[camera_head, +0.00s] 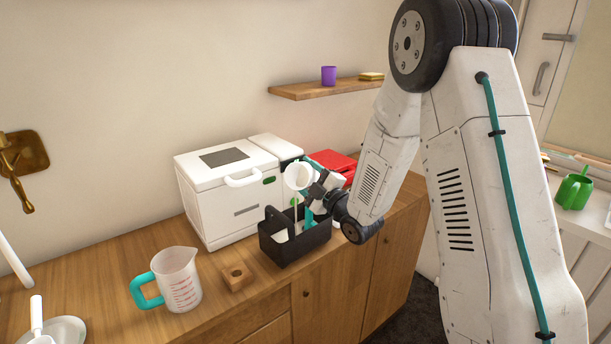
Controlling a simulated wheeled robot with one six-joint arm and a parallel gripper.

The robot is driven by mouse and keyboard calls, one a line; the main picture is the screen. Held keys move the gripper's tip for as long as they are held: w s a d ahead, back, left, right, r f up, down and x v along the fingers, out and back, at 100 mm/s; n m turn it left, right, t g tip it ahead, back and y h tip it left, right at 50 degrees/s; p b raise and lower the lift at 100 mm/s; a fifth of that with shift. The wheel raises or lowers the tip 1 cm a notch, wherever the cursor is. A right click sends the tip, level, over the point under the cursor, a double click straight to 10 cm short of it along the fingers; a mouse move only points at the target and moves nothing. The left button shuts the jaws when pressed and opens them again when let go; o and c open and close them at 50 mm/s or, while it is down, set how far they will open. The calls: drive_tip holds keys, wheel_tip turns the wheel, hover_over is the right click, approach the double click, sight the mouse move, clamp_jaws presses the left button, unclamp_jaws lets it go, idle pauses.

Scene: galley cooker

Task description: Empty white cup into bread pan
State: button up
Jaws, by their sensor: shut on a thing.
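I cannot tell whether anything is in the cup. I cannot make out a bread pan; the machine's lid with its handle looks shut and would hide its inside.
The caddy holds upright utensils below my gripper. A measuring jug (181,280) with a teal handle and a small wooden block (237,276) stand to the left. A red object (337,162) lies behind the gripper. A shelf (318,88) holds a purple cup (328,75).

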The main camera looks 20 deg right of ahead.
drive_tip(key=shift+f+n, duration=0.15)
drive_tip(key=shift+n, duration=0.65)
idle(0.4)
drive_tip(key=shift+s+y, duration=0.1)
drive_tip(key=shift+y, duration=0.4)
drive_tip(key=shift+s+a+f+n+y, duration=0.15)
drive_tip(key=shift+n+y, duration=0.15)
drive_tip(key=shift+n, duration=0.35)
drive_tip(key=shift+w+a+f+n+y, duration=0.1)
drive_tip(key=shift+n+y, duration=0.2)
drive_tip(key=shift+n, duration=0.35)
drive_tip(key=shift+s+t, duration=0.1)
drive_tip(key=shift+t, duration=0.2)
drive_tip(key=shift+s+d+t+h, duration=0.15)
drive_tip(key=shift+t+h, duration=0.15)
drive_tip(key=shift+h, duration=0.4)
